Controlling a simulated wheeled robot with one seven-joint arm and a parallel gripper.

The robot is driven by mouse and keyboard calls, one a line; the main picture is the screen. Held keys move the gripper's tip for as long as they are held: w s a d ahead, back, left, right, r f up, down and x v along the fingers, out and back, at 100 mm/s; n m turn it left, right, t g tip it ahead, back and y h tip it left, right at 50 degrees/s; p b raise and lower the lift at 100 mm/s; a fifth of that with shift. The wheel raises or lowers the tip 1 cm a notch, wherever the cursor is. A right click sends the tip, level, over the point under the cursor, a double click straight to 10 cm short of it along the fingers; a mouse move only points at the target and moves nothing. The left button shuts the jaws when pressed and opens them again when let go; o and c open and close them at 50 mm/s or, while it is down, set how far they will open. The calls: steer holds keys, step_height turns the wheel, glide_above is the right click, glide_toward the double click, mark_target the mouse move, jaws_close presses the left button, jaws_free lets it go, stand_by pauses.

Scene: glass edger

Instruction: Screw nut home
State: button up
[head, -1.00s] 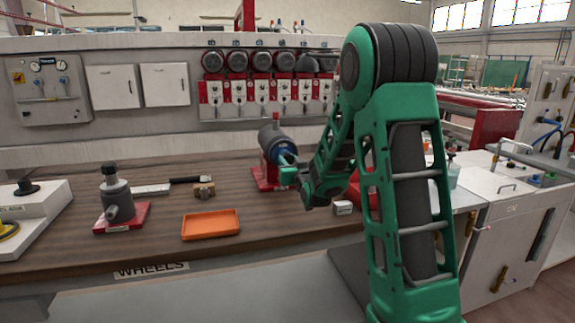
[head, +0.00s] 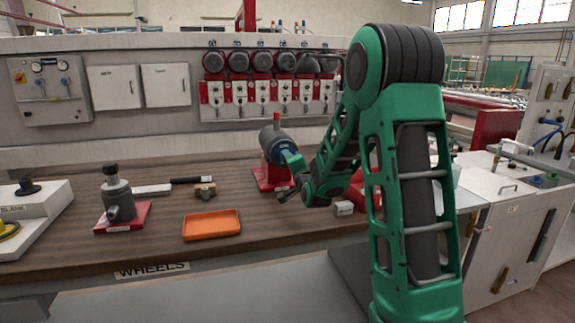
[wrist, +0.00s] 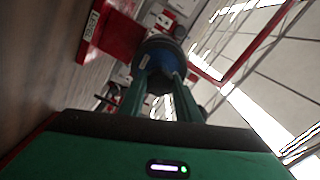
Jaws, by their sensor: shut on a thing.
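A dark grey spindle unit (head: 272,137) with a blue front collar (head: 287,148) stands on a red base (head: 266,180) toward the back of the bench. In the wrist view the blue collar (wrist: 160,58) faces me. My gripper (head: 291,160) is at the collar's front, its fingers pointing at it. In the wrist view my two green fingers (wrist: 160,98) are shut on a dark nut (wrist: 160,82), in line with the collar. The nut is small and shadowed, so its seating against the collar cannot be told. In the head view my fingers hide it.
An orange tray (head: 211,225) lies at the bench front. A second grey unit on a red plate (head: 122,200) stands at left. The bench between is clear.

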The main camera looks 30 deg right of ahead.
steer(key=m, duration=1.4)
steer(key=shift+s+d+f, duration=0.15)
steer(key=shift+d+f, duration=0.1)
steer(key=shift+f, duration=0.1)
steer(key=o, duration=1.2)
steer(key=shift+c, duration=0.2)
steer(key=shift+a+r, duration=0.1)
steer(key=shift+r, duration=0.15)
steer(key=shift+c, duration=0.9)
